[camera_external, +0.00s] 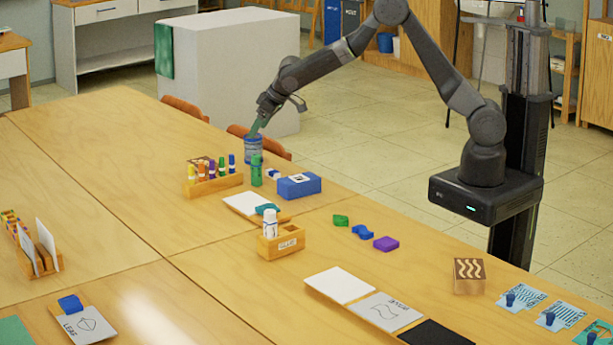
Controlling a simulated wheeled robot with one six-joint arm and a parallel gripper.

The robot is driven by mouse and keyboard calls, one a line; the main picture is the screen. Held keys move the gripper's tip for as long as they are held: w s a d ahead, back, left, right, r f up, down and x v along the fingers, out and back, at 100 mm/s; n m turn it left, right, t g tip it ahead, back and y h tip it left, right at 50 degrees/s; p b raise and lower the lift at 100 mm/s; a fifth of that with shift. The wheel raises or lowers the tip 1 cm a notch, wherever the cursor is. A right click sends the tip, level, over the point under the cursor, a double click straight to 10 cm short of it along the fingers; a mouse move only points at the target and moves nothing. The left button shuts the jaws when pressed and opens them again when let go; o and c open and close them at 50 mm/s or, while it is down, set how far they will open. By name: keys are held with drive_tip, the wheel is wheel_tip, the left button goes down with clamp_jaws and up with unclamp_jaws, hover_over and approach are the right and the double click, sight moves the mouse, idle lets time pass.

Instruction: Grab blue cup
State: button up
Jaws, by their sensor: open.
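A blue cup (253,150) stands on the wooden table near its far right edge, behind a green cylinder. Something green sticks up from it at an angle toward my gripper (262,122). My gripper is open and points down just above the cup. The fingertips are small and dark, and I cannot tell whether they touch the green thing or the cup rim. The lower part of the cup is partly hidden by the green cylinder (257,170).
A wooden marker rack (214,185) is left of the cup. A blue box (298,186) is at right front. A glue holder (281,241), white card (340,285) and coloured blocks lie nearer. Chairs (186,108) stand behind the table. The left table middle is clear.

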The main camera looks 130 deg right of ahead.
sight(251, 143)
drive_tip(key=shift+a+p+x, duration=0.15)
drive_tip(key=shift+p+x, duration=0.05)
drive_tip(key=shift+x, duration=1.55)
drive_tip(key=shift+a+p+x, duration=0.1)
drive_tip(key=shift+p+x, duration=0.1)
drive_tip(key=shift+x, duration=1.55)
drive_tip(key=shift+f, duration=0.1)
drive_tip(key=shift+c, duration=0.5)
drive_tip(key=c, duration=1)
